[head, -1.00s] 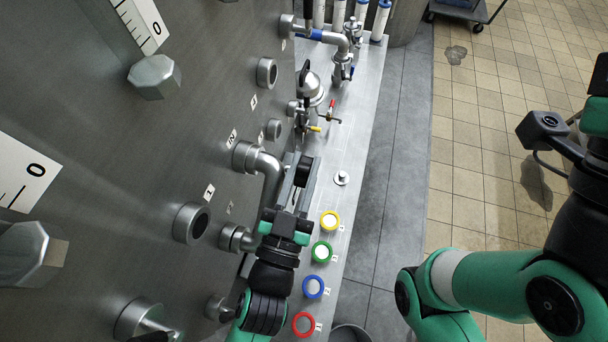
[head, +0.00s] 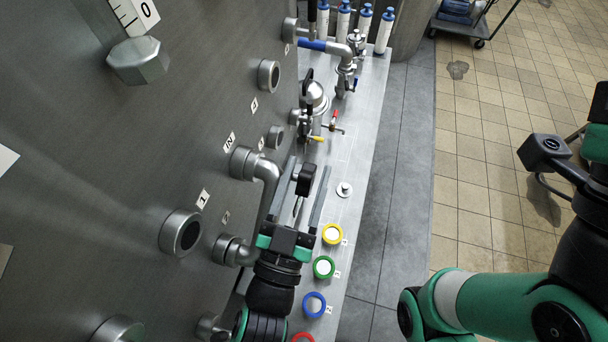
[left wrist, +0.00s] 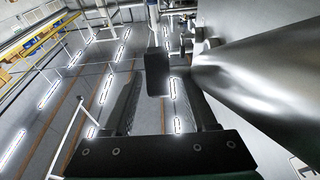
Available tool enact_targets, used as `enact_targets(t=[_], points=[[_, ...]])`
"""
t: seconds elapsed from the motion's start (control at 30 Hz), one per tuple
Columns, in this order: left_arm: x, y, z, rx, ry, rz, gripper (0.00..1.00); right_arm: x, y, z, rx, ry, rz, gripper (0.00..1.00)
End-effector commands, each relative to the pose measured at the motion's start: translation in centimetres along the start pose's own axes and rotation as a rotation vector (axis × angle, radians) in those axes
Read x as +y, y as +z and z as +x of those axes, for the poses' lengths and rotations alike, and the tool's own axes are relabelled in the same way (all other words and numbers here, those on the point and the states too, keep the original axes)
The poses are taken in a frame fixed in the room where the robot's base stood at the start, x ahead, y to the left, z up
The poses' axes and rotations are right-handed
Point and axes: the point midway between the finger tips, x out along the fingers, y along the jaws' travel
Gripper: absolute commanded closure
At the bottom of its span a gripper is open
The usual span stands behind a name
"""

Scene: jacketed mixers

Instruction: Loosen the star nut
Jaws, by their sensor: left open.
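My left gripper (head: 308,166) reaches along the side of the steel vessel, beside the bent pipe (head: 268,176). Its two long fingers are apart. A black block (head: 306,179) shows between them in the head view. In the left wrist view a black block (left wrist: 157,75) also shows between the fingers (left wrist: 160,85), with gaps on both sides. I cannot tell whether this block is part of my gripper. I cannot make out the star nut for certain in either view. My right arm shows at the right of the head view, but its fingers do not.
The vessel wall with several ports (head: 182,233) fills the left. A steel valve (head: 314,95) with small levers stands beyond the fingers. A small round metal piece (head: 344,189) and coloured rings, including a yellow one (head: 332,235), lie on the narrow bench to the right.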

Motion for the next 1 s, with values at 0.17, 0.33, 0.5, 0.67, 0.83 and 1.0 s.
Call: enact_targets(t=[0.17, 0.33, 0.5, 0.67, 0.83, 1.0], points=[[0.1, 0.2, -1.6, -0.001, 0.001, 0.001, 0.43, 0.0, 0.3, -0.3, 0.0, 0.0, 0.0, 0.5], [0.1, 0.5, -5.5, -0.002, 0.003, 0.0, 0.43, 0.0, 1.0, -1.1, 0.0, 0.0, 0.0, 0.5], [0.1, 0.4, -9.4, -0.002, 0.003, 0.0, 0.43, 0.0, 1.8, -2.0, 0.0, 0.0, 0.0, 0.5], [0.1, 0.2, -11.3, -0.001, 0.001, 0.0, 0.43, 0.0, 2.2, -2.4, 0.0, 0.0, 0.0, 0.5], [0.0, 0.0, -11.7, 0.0, 0.0, -0.001, 0.43, 0.0, 2.2, -2.4, 0.0, 0.0, 0.0, 0.5], [0.0, 0.0, -11.6, 0.0, 0.0, 0.0, 0.43, 0.0, 2.2, -2.4, 0.0, 0.0, 0.0, 0.5]])
